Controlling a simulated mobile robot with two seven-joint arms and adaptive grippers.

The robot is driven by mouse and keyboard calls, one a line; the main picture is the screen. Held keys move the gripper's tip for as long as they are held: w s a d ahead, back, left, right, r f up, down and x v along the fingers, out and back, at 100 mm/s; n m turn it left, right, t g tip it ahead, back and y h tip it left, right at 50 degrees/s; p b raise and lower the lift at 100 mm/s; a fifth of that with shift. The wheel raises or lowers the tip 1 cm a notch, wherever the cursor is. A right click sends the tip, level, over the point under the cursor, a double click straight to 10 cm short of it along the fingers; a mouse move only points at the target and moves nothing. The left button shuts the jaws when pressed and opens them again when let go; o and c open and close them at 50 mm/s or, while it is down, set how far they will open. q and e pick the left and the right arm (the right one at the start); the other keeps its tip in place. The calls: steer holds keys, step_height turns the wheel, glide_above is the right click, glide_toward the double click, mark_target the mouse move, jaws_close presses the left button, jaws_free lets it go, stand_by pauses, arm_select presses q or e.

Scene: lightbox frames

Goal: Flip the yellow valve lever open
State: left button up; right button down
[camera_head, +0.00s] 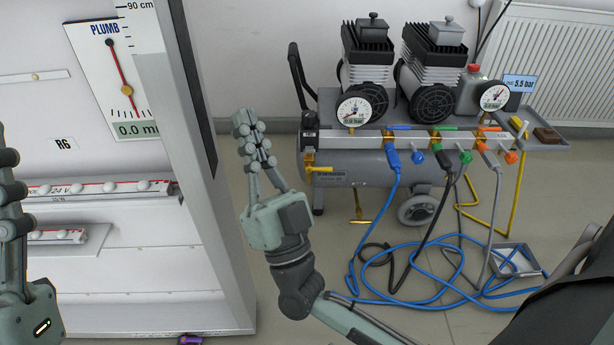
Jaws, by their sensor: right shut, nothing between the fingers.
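The air compressor (350,165) stands on the floor right of centre. Yellow parts show on it: a small yellow lever-like fitting (319,168) at the left end of its tank, and a small tilted yellow piece (519,124) at the right end of the manifold. I cannot tell for sure which one is the valve lever. My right gripper (250,127) is shut and empty, pointing up, left of the compressor and apart from it in the picture. My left gripper (10,185) is at the left edge, partly cut off; its jaw state is unclear.
Blue, green and orange levers line the manifold (465,134). A white cabinet (130,265) with a plumb gauge (118,80) stands at left. A radiator (560,60) is behind at right.

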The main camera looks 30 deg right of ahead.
steer(key=w+d+f+m+g+h+p, duration=0.1)
steer(key=w+d+f+g+h, duration=0.15)
steer(key=w+d+f, duration=0.4)
steer(key=w+d+f+g+h, duration=0.1)
steer(key=w+f+g, duration=0.2)
steer(key=f, duration=0.6)
arm_select(q)
steer(key=w+d+f+g, duration=0.1)
steer(key=w+g, duration=0.1)
steer(key=w+d+f+g+p, duration=0.1)
steer(key=f+g, duration=0.1)
steer(key=shift+w+d+y, duration=0.15)
steer(key=shift+w+y, duration=0.2)
steer(key=shift+y, duration=0.05)
arm_select(e)
steer(key=w+d+f+g+h, duration=0.1)
steer(key=d+f+g+h, duration=0.3)
steer(key=d+f, duration=1)
step_height(320, 180, down, 2)
steer(key=shift+w+d+f+g, duration=0.25)
steer(key=shift+d+g, duration=0.1)
steer(key=shift+g, duration=0.9)
